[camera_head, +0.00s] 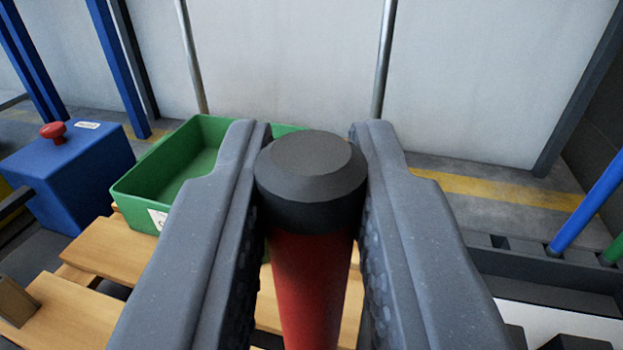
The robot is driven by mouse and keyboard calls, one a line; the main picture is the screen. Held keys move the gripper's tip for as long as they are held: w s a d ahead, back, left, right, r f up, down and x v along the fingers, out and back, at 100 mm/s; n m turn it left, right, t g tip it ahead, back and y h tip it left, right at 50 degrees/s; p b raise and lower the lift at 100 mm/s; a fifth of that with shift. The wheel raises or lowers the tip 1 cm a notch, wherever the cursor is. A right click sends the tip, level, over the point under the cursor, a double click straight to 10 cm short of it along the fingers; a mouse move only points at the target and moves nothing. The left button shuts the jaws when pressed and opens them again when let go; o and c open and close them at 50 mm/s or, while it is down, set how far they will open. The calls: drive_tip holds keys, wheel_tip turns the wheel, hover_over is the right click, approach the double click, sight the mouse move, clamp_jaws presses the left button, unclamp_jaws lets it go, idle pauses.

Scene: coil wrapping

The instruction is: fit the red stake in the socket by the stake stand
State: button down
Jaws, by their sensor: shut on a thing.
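My gripper (311,132) is shut on the red stake (310,285). The stake has a black bevelled cap (306,160) and stands between the two grey fingers, its lower part running out of the bottom of the picture. A dark grey rack (520,272) at the right, which looks like the stake stand, holds a blue stake (588,207) and a green stake (615,248). A square hole (500,242) in it is empty. I cannot make out the socket by the stand for sure.
A green bin (140,200) stands on a wooden pallet (100,250) behind the left finger. A blue box (75,170) with a red button (53,130) is at the far left. Blue posts (120,70) and thin metal poles (385,60) stand before the pale wall.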

drive_tip(key=shift+f, duration=0.95)
drive_tip(key=c, duration=1.2)
unclamp_jaws()
drive_tip(key=shift+c, duration=0.2)
drive_tip(key=shift+s, duration=0.1)
drive_tip(key=s+p, duration=0.4)
drive_tip(key=s, duration=0.9)
drive_tip(key=shift+s+a, duration=0.15)
drive_tip(key=shift+s, duration=0.2)
